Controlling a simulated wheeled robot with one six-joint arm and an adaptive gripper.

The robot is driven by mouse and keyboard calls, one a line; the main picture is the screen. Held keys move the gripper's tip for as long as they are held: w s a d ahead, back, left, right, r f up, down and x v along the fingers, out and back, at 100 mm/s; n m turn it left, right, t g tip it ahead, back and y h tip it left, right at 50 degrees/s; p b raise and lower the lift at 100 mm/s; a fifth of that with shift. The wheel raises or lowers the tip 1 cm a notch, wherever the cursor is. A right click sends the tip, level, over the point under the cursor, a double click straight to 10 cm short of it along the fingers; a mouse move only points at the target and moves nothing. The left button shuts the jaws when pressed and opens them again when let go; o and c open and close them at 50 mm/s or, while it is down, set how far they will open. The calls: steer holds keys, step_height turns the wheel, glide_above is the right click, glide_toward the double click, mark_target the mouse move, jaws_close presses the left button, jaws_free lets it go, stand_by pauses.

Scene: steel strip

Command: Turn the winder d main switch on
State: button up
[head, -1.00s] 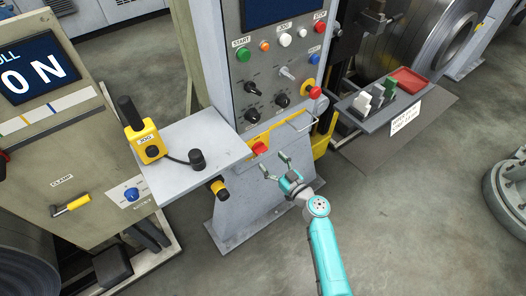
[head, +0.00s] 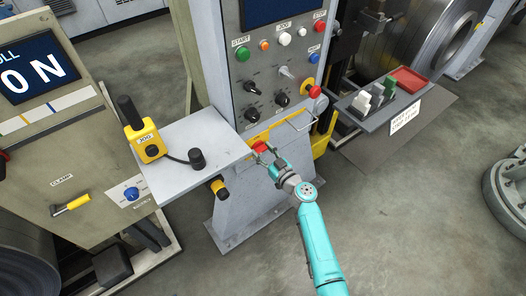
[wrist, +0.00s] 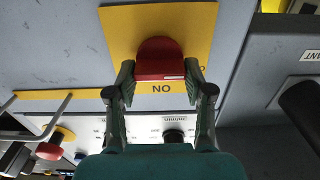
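The main switch is a red knob (head: 260,147) on a yellow plate, low on the grey console front. In the wrist view the red knob (wrist: 160,56) sits at the plate (wrist: 118,30), with a pale mark on its near edge and upside-down "ON" lettering beside it. My gripper (head: 265,155) is at the knob. In the wrist view my gripper (wrist: 160,75) is open, with one fingertip on each side of the knob's near end. Whether the fingers touch it is unclear.
A grey shelf (head: 195,150) with a yellow jog box (head: 145,142) juts out left of the switch. A metal handle (head: 302,122) and a red emergency button (head: 315,92) are to the right. A tray (head: 370,120) with grey and green blocks stands further right.

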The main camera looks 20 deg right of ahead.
steer(key=shift+m, duration=0.4)
steer(key=m, duration=0.3)
steer(key=shift+d+m, duration=0.1)
steer(key=shift+m, duration=0.3)
steer(key=m, duration=1.3)
steer(key=shift+w+d+f, duration=0.1)
steer(key=shift+d+f, duration=0.05)
steer(key=shift+f, duration=0.05)
steer(key=shift+m, duration=0.3)
steer(key=o, duration=1.2)
steer(key=shift+c, duration=0.2)
